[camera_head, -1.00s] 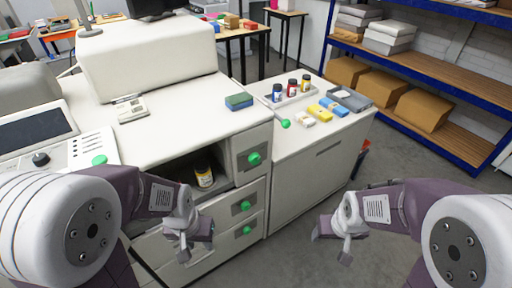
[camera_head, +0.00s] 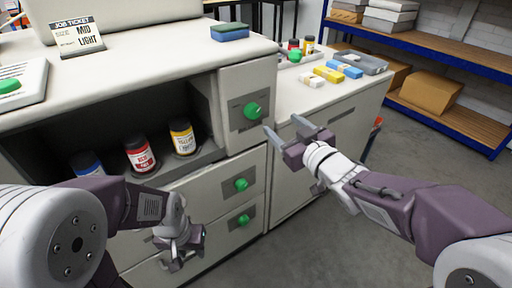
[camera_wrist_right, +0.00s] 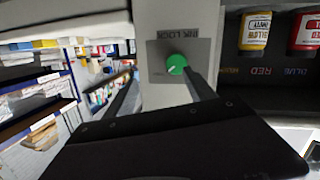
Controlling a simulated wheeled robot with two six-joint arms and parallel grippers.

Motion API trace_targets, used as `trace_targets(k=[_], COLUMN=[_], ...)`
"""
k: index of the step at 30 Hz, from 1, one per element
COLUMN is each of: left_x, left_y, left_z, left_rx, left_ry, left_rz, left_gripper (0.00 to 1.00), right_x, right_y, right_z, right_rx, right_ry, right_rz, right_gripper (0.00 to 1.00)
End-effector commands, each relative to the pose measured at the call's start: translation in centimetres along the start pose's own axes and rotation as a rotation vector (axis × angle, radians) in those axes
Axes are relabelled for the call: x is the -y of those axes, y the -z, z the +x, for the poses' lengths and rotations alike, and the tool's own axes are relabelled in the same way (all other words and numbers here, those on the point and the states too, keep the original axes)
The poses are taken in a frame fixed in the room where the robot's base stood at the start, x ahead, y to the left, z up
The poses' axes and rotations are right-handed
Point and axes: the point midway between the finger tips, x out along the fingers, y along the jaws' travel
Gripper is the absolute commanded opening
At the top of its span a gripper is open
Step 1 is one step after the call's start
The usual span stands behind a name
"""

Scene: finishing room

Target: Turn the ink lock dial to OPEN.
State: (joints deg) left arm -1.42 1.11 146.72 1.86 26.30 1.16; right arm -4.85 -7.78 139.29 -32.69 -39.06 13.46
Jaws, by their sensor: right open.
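The ink lock dial (camera_head: 253,111) is a round green knob on a grey plate, on the white cabinet front right of the open ink shelf. In the right wrist view the dial (camera_wrist_right: 177,64) shows a pale mark, under upside-down "INK LOCK" lettering; its setting is too small to read. My right gripper (camera_head: 281,123) is open and empty, its fingertips just right of and below the dial in the head view. In the wrist view the dial appears between the fingertips, nearer the right one; contact is not visible. My left gripper (camera_head: 184,250) hangs low before the drawers, its jaw opening unclear.
Blue, red (camera_head: 139,153) and yellow (camera_head: 182,135) ink jars stand in the open shelf. Two green drawer knobs (camera_head: 241,184) sit below the dial. A side counter (camera_head: 290,95) stands behind my right gripper.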

Motion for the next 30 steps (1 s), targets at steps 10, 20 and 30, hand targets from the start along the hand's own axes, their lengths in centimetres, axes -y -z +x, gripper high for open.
trace_targets(k=[10, 20, 30], left_x=[0.1, 0.1, 0.1], left_y=[-0.4, -0.6, -0.7], left_z=[4.7, 6.6, 7.2], left_rx=[-0.002, -0.001, -0.001], left_ry=[0.0, 0.0, 0.0], left_rz=[0.0, 0.0, 0.0], left_gripper=[0.36, 0.36, 0.36], right_x=[2.8, 3.3, 3.4], right_y=[-0.4, -0.1, 0.7], right_z=[0.1, 5.6, 9.1], right_rx=[-0.139, -0.137, -0.135], right_ry=[0.073, 0.074, 0.071], right_rz=[-0.048, -0.047, -0.047], right_gripper=[0.64, 0.64, 0.64])
